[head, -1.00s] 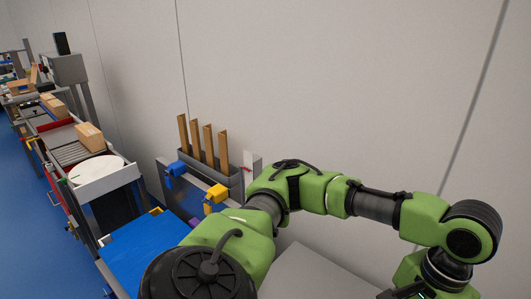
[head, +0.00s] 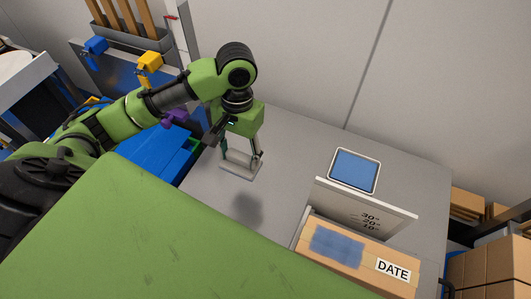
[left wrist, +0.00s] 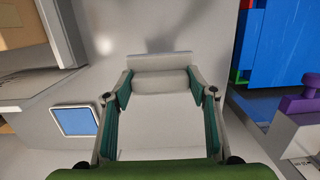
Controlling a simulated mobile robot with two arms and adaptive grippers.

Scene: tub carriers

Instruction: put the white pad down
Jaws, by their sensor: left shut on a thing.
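The white pad (head: 241,168) is a pale, flat block held in my left gripper (head: 240,158), in the middle of the head view. The gripper points down and is shut on it. A shadow falls on the grey worktop (head: 215,200) below, so the pad seems to hang above it. In the left wrist view the pad (left wrist: 160,80) spans between the two teal-lined fingers (left wrist: 160,105). I cannot tell its exact height over the worktop. My right gripper is not in view.
A blue square in a white frame (head: 354,170) lies on the worktop to the right. A carton marked DATE (head: 350,255) stands in front, against a white plate (head: 375,200). A blue bin (head: 150,160) and purple object (head: 175,116) are left. Bare worktop surrounds the gripper.

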